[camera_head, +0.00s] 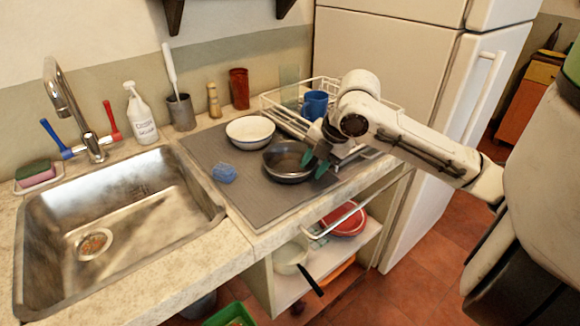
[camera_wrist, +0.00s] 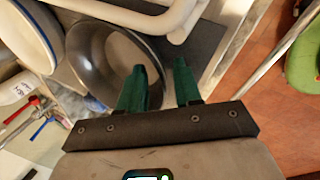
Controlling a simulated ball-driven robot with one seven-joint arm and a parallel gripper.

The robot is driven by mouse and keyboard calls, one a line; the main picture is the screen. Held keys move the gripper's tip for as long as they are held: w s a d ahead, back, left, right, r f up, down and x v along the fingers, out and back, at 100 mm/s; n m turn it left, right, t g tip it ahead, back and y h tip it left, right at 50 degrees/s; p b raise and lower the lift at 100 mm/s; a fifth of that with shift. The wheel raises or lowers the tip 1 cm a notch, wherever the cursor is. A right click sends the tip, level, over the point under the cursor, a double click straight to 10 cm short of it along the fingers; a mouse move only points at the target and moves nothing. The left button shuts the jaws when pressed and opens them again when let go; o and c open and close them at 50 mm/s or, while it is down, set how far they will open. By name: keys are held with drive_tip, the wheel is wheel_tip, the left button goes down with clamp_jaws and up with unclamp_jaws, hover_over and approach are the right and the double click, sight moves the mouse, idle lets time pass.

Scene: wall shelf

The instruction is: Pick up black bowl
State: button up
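The black bowl (camera_head: 283,166), dark outside with a grey, shiny inside, sits upright on the grey mat on the counter. In the wrist view the black bowl (camera_wrist: 115,60) lies ahead and to the left of the fingers. My gripper (camera_head: 315,163) is at the bowl's right side, with green fingers pointing down. In the wrist view my gripper (camera_wrist: 159,66) is open, with a gap between its fingertips. The left finger overlaps the bowl's near wall and the right finger is outside the bowl. I cannot tell whether either finger touches it.
A white bowl (camera_head: 250,132) stands just behind-left of the black bowl. A blue cloth or sponge (camera_head: 223,173) lies to the left. A white wire dish rack (camera_head: 273,106) with a blue cup (camera_head: 315,104) is behind. The sink (camera_head: 120,215) is at left. The mat's front is clear.

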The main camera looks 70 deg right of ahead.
drive_tip(key=shift+c, duration=0.3)
clamp_jaws()
idle(0.3)
